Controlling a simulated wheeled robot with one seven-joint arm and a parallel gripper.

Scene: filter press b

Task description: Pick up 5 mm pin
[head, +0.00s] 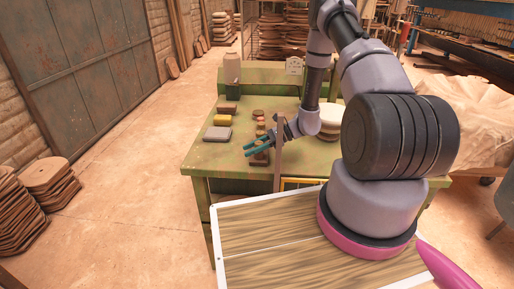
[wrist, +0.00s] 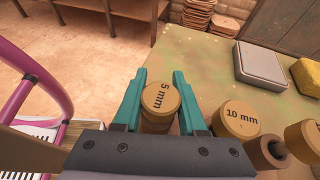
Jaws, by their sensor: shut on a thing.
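The 5 mm pin (wrist: 160,101) is a tan wooden cylinder with "5 mm" printed on its round top. It stands between the two teal fingers of my gripper (wrist: 160,74), which are shut on its sides. In the head view my gripper (head: 258,146) is over the front part of the green table, and the pin is too small to make out there. Below the pin's head more tan wood shows; I cannot tell whether the pin is clear of what is beneath it.
A 10 mm pin (wrist: 235,119) stands close to the right of my gripper, with more wooden pieces beyond. A grey block (head: 217,133) and a yellow block (head: 222,120) lie on the green table (head: 205,158). A stack of pale discs (head: 329,128) stands at the right.

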